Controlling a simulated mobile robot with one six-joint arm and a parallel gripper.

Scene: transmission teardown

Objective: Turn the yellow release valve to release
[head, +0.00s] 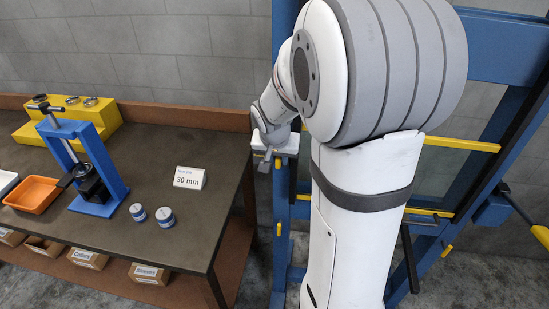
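The blue press frame (490,45) stands on the right, partly hidden behind my arm. Several small yellow parts show on it: one on its left post (278,229), one low on the right (447,250), and a yellow piece at the right picture edge (541,236). I cannot tell which of these is the release valve.
A dark bench (130,240) on the left bears a small blue press (104,180), an orange tray (33,194), a yellow block (88,115), two small cylinders and a "30 mm" card (189,178). Yellow bars (462,144) cross the blue frame. A floor gap lies between bench and frame.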

